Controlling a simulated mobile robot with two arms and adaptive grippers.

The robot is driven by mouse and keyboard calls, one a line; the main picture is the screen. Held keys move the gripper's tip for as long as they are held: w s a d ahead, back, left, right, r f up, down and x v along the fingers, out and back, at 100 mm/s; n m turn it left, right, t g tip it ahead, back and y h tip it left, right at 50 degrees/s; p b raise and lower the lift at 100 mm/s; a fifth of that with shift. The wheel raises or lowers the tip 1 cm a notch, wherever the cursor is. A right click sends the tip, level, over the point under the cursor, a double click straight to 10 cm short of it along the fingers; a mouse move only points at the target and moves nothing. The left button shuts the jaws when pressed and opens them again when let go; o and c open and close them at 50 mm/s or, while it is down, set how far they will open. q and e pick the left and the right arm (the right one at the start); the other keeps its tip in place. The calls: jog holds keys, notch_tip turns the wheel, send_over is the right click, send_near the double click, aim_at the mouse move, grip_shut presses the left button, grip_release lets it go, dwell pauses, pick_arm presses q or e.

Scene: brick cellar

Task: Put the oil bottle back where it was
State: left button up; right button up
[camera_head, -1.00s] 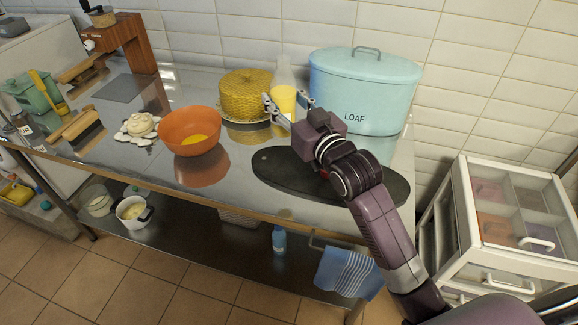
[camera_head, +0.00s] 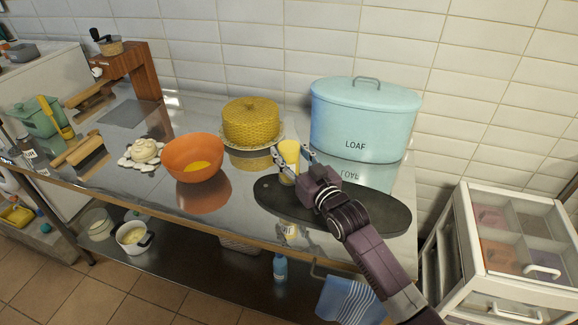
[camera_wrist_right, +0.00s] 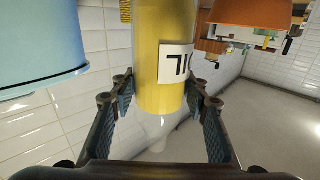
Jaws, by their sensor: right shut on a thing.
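The oil bottle (camera_head: 289,151) is yellow with a white label. My right gripper (camera_head: 290,163) is shut on it, and it appears to hang above the left end of the dark oval board. In the right wrist view the bottle (camera_wrist_right: 163,75) stands between the two fingers (camera_wrist_right: 162,95), its label letters upside down in the picture and its clear, narrower end toward the bottom. Its tilt is hard to judge from the head view. My left gripper is not in view.
The blue LOAF bin (camera_head: 362,120) stands behind, to the right. A yellow woven cover (camera_head: 250,122) and an orange bowl (camera_head: 192,158) stand left of the bottle. The dark board (camera_head: 375,211) lies under my right arm. Bare metal counter shows near the bowl.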

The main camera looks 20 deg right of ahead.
aim_at(289, 166)
jog(key=shift+f, duration=2.55)
jog(key=o, duration=1)
jog(key=shift+f, duration=0.2)
jog(key=o, duration=0.5)
jog(key=shift+c, duration=0.2)
jog(key=shift+s+r, duration=0.1)
jog(key=shift+r, duration=0.05)
jog(key=shift+s, duration=0.3)
jog(key=s+d+b, duration=0.1)
jog(key=s+d, duration=0.1)
jog(key=s, duration=0.9)
jog(key=shift+d, duration=0.15)
